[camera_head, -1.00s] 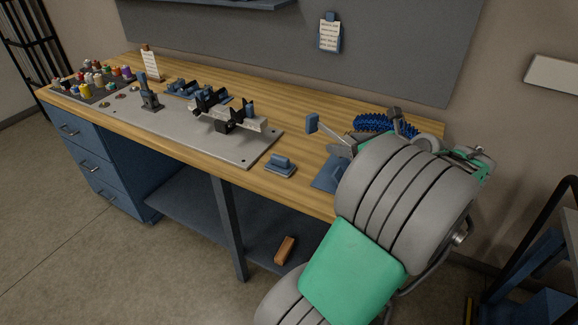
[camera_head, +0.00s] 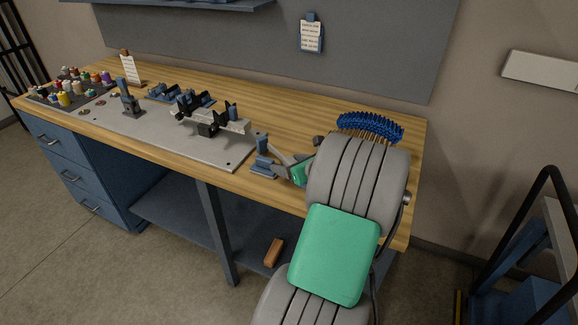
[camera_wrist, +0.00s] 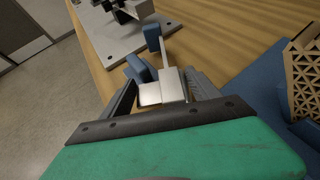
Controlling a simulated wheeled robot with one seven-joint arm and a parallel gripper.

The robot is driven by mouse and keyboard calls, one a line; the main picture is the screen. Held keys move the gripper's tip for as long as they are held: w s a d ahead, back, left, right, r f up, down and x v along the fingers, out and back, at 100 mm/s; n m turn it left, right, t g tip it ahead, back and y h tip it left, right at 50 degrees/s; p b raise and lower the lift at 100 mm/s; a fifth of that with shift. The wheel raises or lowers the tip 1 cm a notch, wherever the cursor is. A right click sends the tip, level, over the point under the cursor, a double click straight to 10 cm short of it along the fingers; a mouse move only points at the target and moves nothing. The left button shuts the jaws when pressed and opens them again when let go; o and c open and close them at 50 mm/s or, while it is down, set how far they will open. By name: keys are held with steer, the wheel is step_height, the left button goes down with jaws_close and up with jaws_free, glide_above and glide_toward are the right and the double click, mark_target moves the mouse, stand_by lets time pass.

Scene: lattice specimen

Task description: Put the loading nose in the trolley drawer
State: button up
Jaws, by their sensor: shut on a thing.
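My gripper (camera_wrist: 160,98) is shut on a pale metal piece (camera_wrist: 162,88) with a blue block at its far end, which I take to be the loading nose. In the head view, its blue end (camera_head: 262,143) shows at the tip of my arm, above the bench front. My arm hides most of my gripper there. The trolley (camera_head: 530,262) stands at the lower right, blue with a black handle. Its drawer cannot be made out.
Floor lies between bench and trolley. A brown block (camera_head: 273,252) is on the lower shelf.

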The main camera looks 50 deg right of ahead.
steer(key=shift+f, duration=0.4)
steer(key=o, duration=1.5)
steer(key=shift+f, duration=0.2)
steer(key=o, duration=0.4)
steer(key=shift+o, duration=0.2)
steer(key=shift+r, duration=0.1)
